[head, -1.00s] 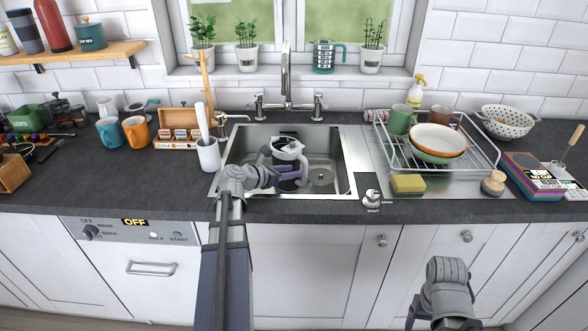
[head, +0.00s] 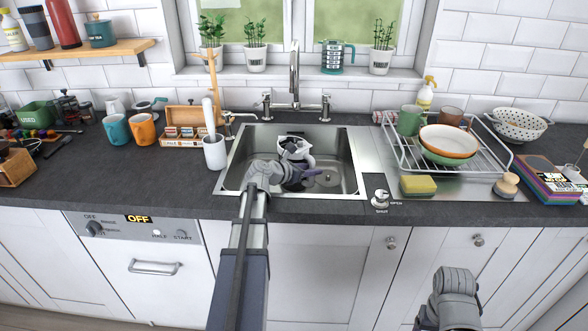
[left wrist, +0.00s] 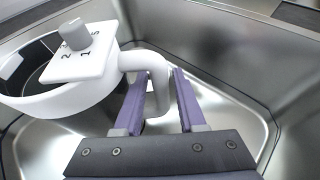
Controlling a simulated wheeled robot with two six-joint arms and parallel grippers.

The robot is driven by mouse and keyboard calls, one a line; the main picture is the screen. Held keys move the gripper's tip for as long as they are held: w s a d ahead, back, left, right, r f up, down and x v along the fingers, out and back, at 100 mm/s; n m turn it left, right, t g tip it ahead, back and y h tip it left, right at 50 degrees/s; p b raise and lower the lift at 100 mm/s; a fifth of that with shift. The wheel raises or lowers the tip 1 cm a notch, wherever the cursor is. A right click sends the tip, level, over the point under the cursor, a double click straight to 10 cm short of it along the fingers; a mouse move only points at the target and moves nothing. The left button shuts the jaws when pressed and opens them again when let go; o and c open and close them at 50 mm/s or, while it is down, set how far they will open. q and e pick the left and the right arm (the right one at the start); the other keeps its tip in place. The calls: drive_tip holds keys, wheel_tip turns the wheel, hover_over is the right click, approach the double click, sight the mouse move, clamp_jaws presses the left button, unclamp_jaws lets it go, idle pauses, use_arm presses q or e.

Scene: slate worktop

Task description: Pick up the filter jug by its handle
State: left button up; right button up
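The filter jug (head: 297,147) stands in the sink, with its white top and dark body partly hidden behind my left gripper in the head view. In the left wrist view, its white lid (left wrist: 85,60) has a grey knob and printed numbers. Its white handle (left wrist: 157,72) curves out to the right and down between the purple fingers of my left gripper (left wrist: 160,98). The fingers are apart with a gap beside the handle, so they are around it but not shut on it. My right gripper (head: 448,318) hangs low in front of the cabinets; its fingertips are not clear.
A white utensil pot (head: 214,153) stands at the sink's left. A dish rack (head: 485,160) with bowls and a yellow sponge (head: 418,186) are on the right.

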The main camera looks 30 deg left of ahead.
use_arm(q)
drive_tip(key=shift+w+f, duration=0.1)
drive_tip(key=shift+w, duration=0.15)
drive_tip(key=shift+c, duration=0.2)
clamp_jaws()
idle(1.1)
